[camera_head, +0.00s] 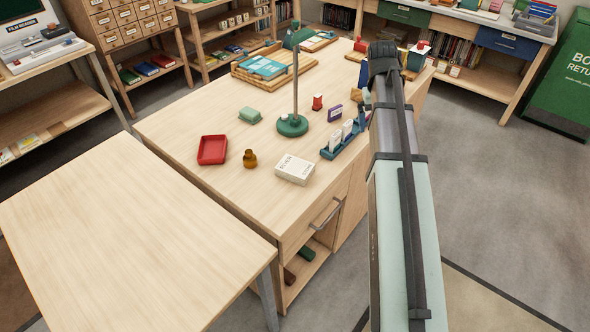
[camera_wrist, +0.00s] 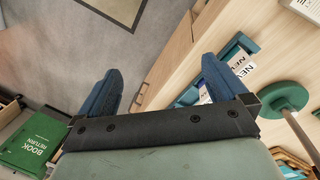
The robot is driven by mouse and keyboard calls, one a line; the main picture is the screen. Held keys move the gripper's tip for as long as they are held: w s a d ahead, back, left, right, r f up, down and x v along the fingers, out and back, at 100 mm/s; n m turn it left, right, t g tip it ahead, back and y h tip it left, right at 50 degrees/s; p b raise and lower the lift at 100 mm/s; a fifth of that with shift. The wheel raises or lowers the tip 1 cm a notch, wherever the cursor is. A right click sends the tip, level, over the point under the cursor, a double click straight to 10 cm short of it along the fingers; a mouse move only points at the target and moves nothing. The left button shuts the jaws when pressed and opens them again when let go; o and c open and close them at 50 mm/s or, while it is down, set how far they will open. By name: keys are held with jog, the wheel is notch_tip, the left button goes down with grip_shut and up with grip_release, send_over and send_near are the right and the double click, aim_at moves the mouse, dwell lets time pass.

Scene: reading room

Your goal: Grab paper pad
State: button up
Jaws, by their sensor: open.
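A white block with dark print (camera_head: 295,169), which looks like the paper pad, lies flat near the front edge of the wooden desk. In the wrist view, a white printed thing (camera_wrist: 306,8) at the top right corner, cut off by the frame, may be this pad. My gripper (camera_wrist: 160,66) is open, with two blue fingers spread and nothing between them. It is beside the desk edge, apart from the pad. In the head view my arm hides most of the gripper.
A blue holder with white cards (camera_head: 343,139) stands right of the pad. A green lamp base (camera_head: 292,125) is behind it, a brown weight (camera_head: 250,159) and red tray (camera_head: 212,150) to its left. A drawer handle (camera_head: 327,214) juts from the desk front.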

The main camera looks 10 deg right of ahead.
jog(key=a+n, duration=0.5)
jog(key=a, duration=0.6)
jog(key=n+y, duration=0.2)
jog(key=n, duration=0.5)
send_over(295, 166)
jog(key=f, duration=0.2)
jog(key=shift+t, duration=0.3)
jog(key=f, duration=0.7)
jog(key=shift+d, duration=0.2)
jog(key=shift+a+f, duration=0.15)
jog(key=shift+f, duration=1.2)
jog(key=shift+a+f, duration=0.1)
jog(key=shift+f, duration=1.2)
jog(key=shift+c, duration=0.2)
jog(key=c, duration=0.9)
